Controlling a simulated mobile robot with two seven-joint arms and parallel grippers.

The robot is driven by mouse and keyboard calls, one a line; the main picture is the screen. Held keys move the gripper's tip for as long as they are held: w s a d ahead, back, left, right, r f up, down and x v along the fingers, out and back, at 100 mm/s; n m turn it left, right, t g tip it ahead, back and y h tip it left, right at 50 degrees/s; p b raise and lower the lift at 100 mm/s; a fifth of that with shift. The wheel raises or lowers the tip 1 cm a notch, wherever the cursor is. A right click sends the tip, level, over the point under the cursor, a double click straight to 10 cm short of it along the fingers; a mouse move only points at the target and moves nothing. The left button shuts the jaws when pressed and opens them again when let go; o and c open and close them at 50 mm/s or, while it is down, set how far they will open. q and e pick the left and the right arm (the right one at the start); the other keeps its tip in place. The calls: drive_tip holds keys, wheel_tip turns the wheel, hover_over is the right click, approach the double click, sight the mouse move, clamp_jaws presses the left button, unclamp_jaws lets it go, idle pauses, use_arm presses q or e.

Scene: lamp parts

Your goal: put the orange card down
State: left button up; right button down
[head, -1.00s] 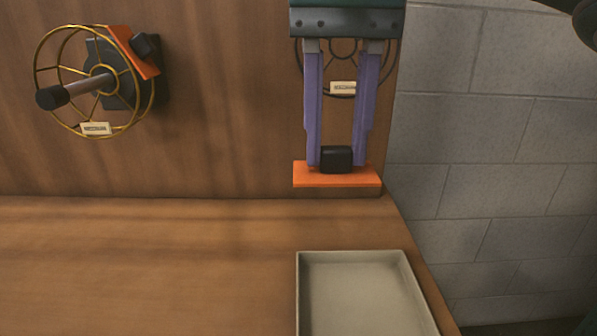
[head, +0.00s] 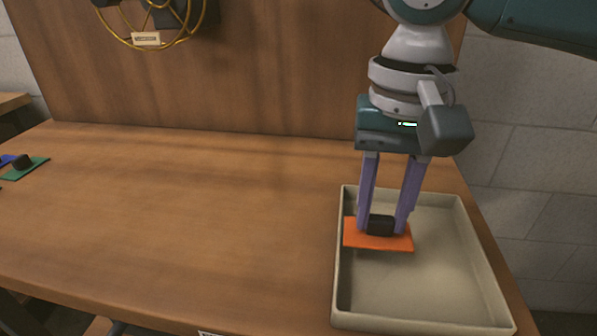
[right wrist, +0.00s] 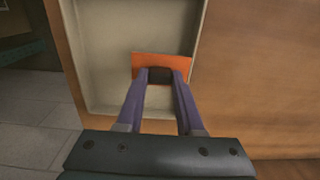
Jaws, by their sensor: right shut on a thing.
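The orange card (head: 372,242) is a flat orange plate with a black block (head: 381,225) on it. My right gripper (head: 387,228) is shut on that block, one purple finger on each side. The card is over the left part of the beige tray (head: 425,322), near its left wall. I cannot tell whether it touches the tray floor. The right wrist view also shows the card (right wrist: 147,60) between the fingertips (right wrist: 160,77), with the tray around it. My left gripper is not in view.
The tray stands at the table's right end and is otherwise empty. The wooden table (head: 200,220) is clear in the middle. Green and blue cards (head: 25,169) lie at the far left. A yellow wire wheel (head: 165,38) is on the upright board behind.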

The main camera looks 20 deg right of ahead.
sight(381, 218)
wheel_tip(381, 218, down, 3)
drive_tip(key=shift+r, duration=0.1)
drive_tip(key=c, duration=0.5)
unclamp_jaws()
drive_tip(key=shift+c, duration=0.2)
drive_tip(key=shift+r, duration=0.15)
wheel_tip(381, 218, up, 11)
drive_tip(key=p, duration=0.3)
drive_tip(key=shift+r, duration=0.4)
